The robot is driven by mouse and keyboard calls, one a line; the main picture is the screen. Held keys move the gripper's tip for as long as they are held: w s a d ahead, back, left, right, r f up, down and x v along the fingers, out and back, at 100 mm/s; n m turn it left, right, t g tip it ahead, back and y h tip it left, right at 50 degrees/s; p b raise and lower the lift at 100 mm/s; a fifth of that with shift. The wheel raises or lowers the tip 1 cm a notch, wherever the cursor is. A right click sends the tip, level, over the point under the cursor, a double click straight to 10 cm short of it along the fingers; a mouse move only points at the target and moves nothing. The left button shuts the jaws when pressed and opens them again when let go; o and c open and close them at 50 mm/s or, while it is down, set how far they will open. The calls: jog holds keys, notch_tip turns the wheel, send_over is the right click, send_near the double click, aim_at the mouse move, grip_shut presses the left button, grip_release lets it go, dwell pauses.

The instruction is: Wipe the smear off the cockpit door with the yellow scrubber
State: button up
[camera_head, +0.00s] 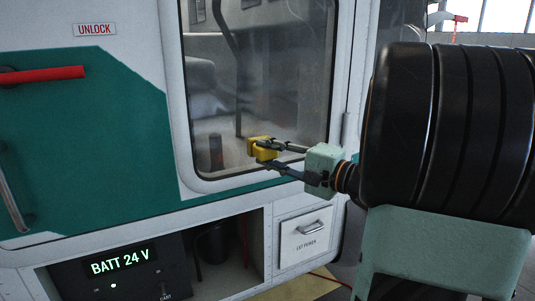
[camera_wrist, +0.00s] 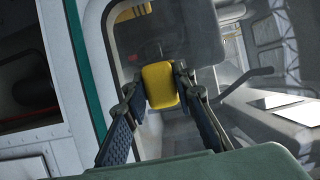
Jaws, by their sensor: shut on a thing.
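The yellow scrubber (camera_head: 253,145) is held between the fingertips of my gripper (camera_head: 268,152), in front of the lower right part of the door window. In the wrist view the yellow scrubber (camera_wrist: 160,86) sits between the two fingers of my gripper (camera_wrist: 161,88). I cannot tell whether its far face touches the glass. The cockpit door (camera_head: 90,140) is white and green with a large window (camera_head: 285,90). The window looks hazy, with grey shapes behind or reflected in it; I cannot make out a distinct smear.
A red handle (camera_head: 45,75) and a grey grab handle (camera_head: 14,195) stick out at the door's left. Below are an open bay with a BATT 24 V display (camera_head: 120,260) and an EXT POWER panel (camera_head: 306,238). My arm fills the right side.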

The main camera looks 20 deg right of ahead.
jog(key=shift+w+b, duration=0.35)
jog(key=shift+w, duration=0.55)
jog(key=d+b, duration=0.2)
jog(key=d, duration=0.2)
jog(key=shift+w+f, duration=0.1)
dwell(0.3)
jog(key=shift+a+b, duration=0.1)
jog(key=shift+b, duration=0.25)
jog(key=shift+a+b, duration=1.15)
jog(key=shift+a, duration=0.85)
